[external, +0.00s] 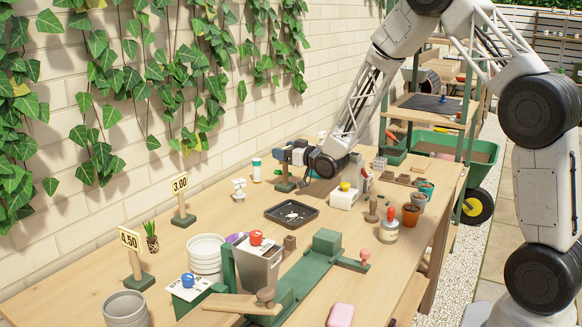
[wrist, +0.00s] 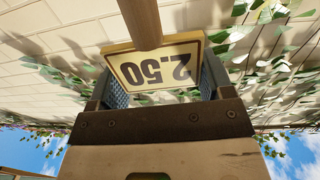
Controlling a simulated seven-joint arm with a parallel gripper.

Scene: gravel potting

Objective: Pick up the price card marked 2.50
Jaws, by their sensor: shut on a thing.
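The price card marked 2.50 (wrist: 155,68) shows upside down in the wrist view, between the two pads of my gripper (wrist: 162,82). Its wooden post (wrist: 141,22) runs to the top edge of that view. In the external view my gripper (external: 282,155) lies level at the back of the table, shut at the top of a post. The dark green foot (external: 285,187) of that post is at the tabletop; whether it touches is hard to tell. The card's face is hidden in the external view.
Cards marked 3.00 (external: 180,184) and 4.50 (external: 129,240) stand at the left. A black tray (external: 272,215) lies in front of my gripper. A white box (external: 343,199) and terracotta pots (external: 411,214) are to the right. The ivy-covered wall (external: 150,120) runs behind the table.

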